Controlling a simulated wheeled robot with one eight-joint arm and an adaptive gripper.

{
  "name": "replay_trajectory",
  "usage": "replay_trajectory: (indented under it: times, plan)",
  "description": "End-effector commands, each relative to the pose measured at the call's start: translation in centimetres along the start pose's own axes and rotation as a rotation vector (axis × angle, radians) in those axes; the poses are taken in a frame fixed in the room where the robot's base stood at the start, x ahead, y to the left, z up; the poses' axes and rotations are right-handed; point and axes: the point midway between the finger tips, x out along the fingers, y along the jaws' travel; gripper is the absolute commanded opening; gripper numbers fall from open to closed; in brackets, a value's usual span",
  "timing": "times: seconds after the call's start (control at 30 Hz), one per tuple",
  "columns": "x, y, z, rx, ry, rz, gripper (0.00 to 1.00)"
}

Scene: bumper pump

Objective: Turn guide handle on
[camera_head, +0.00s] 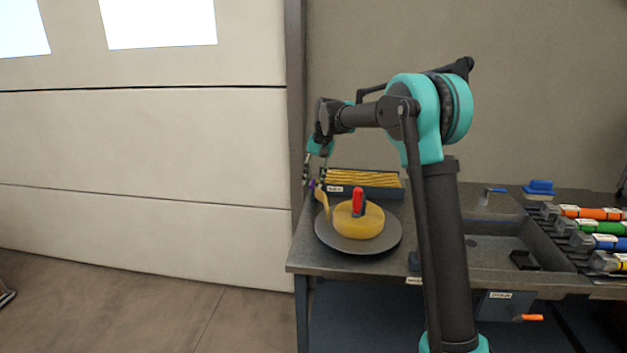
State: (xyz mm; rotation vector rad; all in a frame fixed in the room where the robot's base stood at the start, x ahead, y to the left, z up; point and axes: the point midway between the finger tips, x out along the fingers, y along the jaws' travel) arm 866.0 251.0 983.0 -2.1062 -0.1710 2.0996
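A round yellow pad (345,222) sits on a dark round plate (360,243) at the left end of the workbench. A red handle (358,200) stands upright on the pad. A thin yellow piece (323,198) rises at the pad's left edge. My gripper (314,181) points down above and left of the pad, close to the thin yellow piece. It is small and dark here, so I cannot tell whether it touches that piece or is open or shut. No part is clearly labelled as the guide handle.
Behind the plate is a labelled dark tray (375,192) of yellow rods. An orange lever (532,317) sticks out below the bench edge.

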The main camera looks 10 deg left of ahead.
Motion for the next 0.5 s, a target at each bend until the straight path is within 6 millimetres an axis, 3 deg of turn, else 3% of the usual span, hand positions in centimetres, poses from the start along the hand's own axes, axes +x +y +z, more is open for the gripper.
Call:
replay_trajectory:
  times: [0.13,0.4,0.5]
  plan:
    - [-0.02,0.0,-0.01,0.0,0.0,0.0,0.35]
    - [-0.04,0.0,-0.01,0.0,0.0,0.0,0.01]
    - [-0.05,0.0,-0.02,0.0,0.0,0.0,0.0]
